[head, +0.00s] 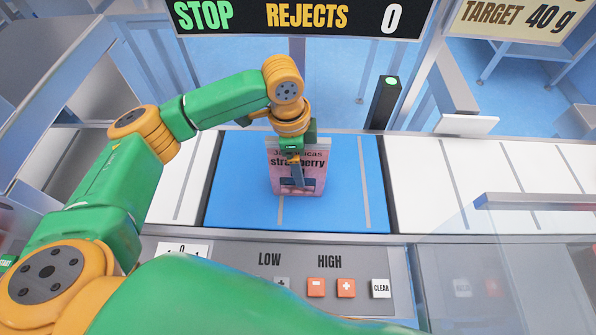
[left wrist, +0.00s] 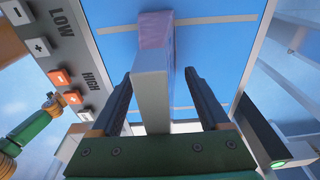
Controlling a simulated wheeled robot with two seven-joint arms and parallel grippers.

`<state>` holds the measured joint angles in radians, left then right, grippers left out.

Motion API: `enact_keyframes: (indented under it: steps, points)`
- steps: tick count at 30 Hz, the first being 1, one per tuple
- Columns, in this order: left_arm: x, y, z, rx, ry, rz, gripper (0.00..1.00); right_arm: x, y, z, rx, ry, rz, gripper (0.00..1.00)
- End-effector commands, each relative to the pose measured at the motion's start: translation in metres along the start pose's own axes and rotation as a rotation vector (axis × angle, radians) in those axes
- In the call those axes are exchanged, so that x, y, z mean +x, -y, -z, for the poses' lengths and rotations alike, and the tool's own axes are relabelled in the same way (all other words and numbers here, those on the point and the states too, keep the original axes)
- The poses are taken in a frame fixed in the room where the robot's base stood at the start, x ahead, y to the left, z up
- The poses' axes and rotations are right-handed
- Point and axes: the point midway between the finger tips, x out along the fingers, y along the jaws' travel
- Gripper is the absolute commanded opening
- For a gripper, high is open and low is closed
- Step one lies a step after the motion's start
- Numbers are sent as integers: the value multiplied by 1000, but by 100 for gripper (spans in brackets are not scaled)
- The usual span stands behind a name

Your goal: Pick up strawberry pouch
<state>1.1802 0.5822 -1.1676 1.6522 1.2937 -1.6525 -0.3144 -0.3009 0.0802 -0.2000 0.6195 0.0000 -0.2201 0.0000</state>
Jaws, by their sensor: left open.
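The strawberry pouch (head: 312,184) is pink with a pale top and stands upright on the blue belt section in the head view. In the left wrist view the pouch (left wrist: 152,78) shows edge-on, its pale top edge between my two dark fingers. My left gripper (head: 294,174) is open over the pouch from above, and it also shows in the left wrist view (left wrist: 165,95). A finger crosses the front of the pouch in the head view and hides part of its label. Gaps show between the fingers and the pouch. My right gripper is not in view.
The blue belt section (head: 235,195) lies between white belts (head: 440,190). A control panel (head: 290,262) with LOW and HIGH buttons runs in front. A dark post with a green light (head: 383,105) stands behind right. A sign (head: 345,17) hangs at the back.

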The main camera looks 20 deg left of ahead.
Motion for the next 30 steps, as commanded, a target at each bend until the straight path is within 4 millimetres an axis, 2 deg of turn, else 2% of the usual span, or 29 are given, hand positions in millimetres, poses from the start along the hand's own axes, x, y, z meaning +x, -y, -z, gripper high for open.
enact_keyframes:
  steps: [16,24,25,30]
  points:
    - [1,0,0,-1,1,-2,79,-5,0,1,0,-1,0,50]
    - [2,0,0,0,1,-1,6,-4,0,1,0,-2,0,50]
    - [2,0,0,0,0,-1,0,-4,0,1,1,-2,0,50]
    - [2,0,0,-1,0,-1,0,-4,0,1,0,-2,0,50]
